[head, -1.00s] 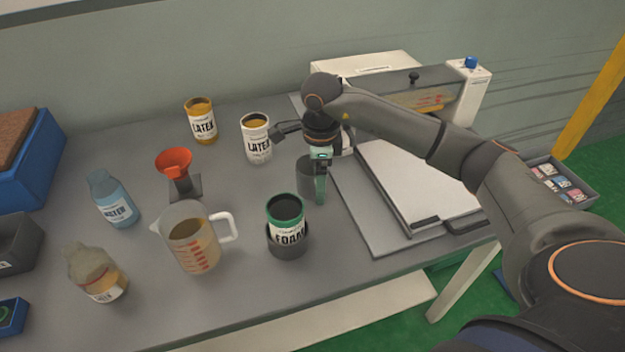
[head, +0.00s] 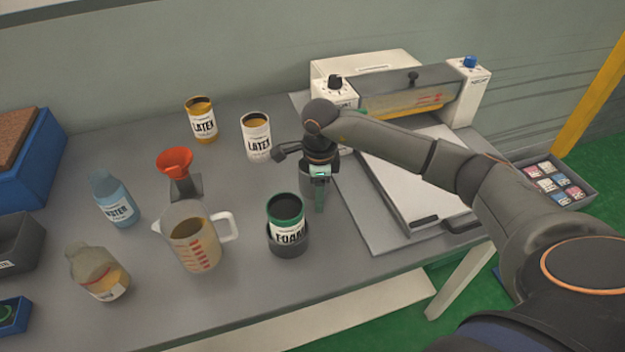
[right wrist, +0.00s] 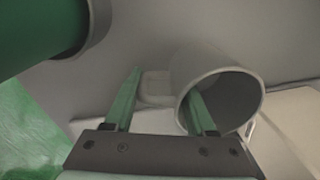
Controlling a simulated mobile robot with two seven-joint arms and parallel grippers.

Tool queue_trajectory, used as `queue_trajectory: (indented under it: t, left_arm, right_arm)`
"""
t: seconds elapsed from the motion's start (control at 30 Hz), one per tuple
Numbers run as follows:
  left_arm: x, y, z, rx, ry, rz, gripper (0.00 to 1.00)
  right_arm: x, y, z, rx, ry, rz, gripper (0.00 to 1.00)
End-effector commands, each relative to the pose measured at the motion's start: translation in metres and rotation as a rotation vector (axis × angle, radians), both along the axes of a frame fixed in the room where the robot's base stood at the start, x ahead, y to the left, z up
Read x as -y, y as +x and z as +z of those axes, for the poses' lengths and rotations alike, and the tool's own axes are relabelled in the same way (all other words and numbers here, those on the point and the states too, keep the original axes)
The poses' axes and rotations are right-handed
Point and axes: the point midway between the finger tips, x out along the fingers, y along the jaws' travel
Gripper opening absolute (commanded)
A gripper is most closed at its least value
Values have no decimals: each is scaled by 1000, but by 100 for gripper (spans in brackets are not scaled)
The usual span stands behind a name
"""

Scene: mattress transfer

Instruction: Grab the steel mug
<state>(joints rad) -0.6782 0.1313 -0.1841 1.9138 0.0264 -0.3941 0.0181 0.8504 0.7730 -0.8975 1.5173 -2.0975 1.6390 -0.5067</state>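The steel mug (head: 305,181) stands on the grey table, left of the flat press, partly hidden by my right gripper. My right gripper (head: 319,195) is at the mug with its green fingers pointing down. In the right wrist view the mug (right wrist: 186,70) shows its round open mouth. The fingers of my right gripper (right wrist: 163,100) are apart there. One finger overlaps the mug's mouth and seems to reach inside it; the other is outside, to the left of the wall. The mug is not clamped. My left gripper is not in view.
A green-rimmed can (head: 287,218) in a dark holder stands close in front of the mug.

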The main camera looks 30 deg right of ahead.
Motion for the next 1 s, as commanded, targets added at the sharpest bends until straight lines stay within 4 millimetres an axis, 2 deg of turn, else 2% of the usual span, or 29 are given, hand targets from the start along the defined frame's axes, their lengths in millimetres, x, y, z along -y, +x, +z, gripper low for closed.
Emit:
queue_trajectory:
  t: [0.07,0.37,0.83,1.0]
  left_arm:
    - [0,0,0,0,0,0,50]
    - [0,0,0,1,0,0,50]
    - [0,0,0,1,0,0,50]
    - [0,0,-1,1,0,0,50]
  right_arm:
    - [0,0,0,1,0,0,35]
    - [0,0,0,1,0,0,1]
    - [0,1,2,2,0,0,0]
    - [1,2,18,7,0,-1,0]
